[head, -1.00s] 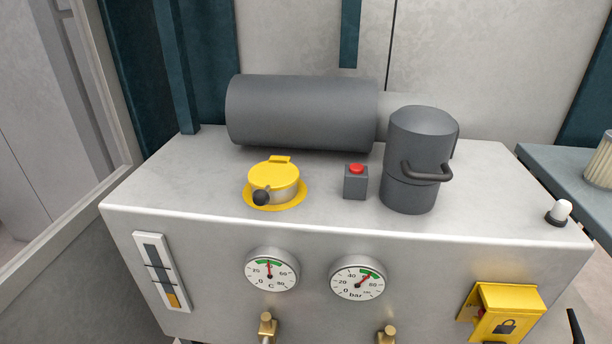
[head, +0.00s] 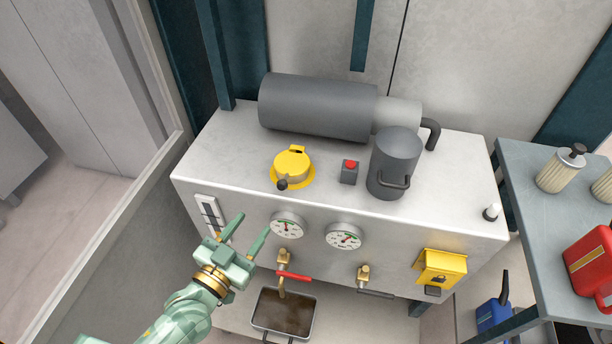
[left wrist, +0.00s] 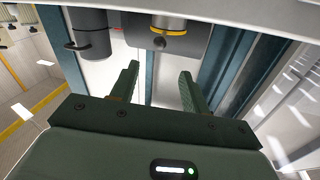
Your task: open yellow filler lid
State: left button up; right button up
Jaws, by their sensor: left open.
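The yellow filler lid (head: 293,159) lies flat and shut on its short neck, on top of the grey metal cabinet (head: 335,205). A black knob (head: 282,184) sits at its front edge, and a yellow flange surrounds the neck. In the left wrist view the filler, with its yellow rim (left wrist: 168,32) and black knob, shows at the top, beyond the fingers. My left gripper (head: 252,224) is open and empty, in front of the cabinet and below its top edge, apart from the lid. It also shows in the left wrist view (left wrist: 160,72). My right gripper is not in view.
A red button box (head: 349,173) and a dark canister (head: 394,165) stand right of the filler. A dark cylinder (head: 315,108) lies behind it. Gauges (head: 288,226), a red-handled tap (head: 294,277) and a sight glass (head: 211,215) are on the front. A drip tray (head: 283,312) sits below.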

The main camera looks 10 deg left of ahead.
aim_at(286, 180)
pick_arm(q)
jog(key=b+x, duration=0.2)
jog(key=x, duration=1.3)
jog(key=shift+w+f, duration=0.1)
jog(key=shift+w, duration=0.3)
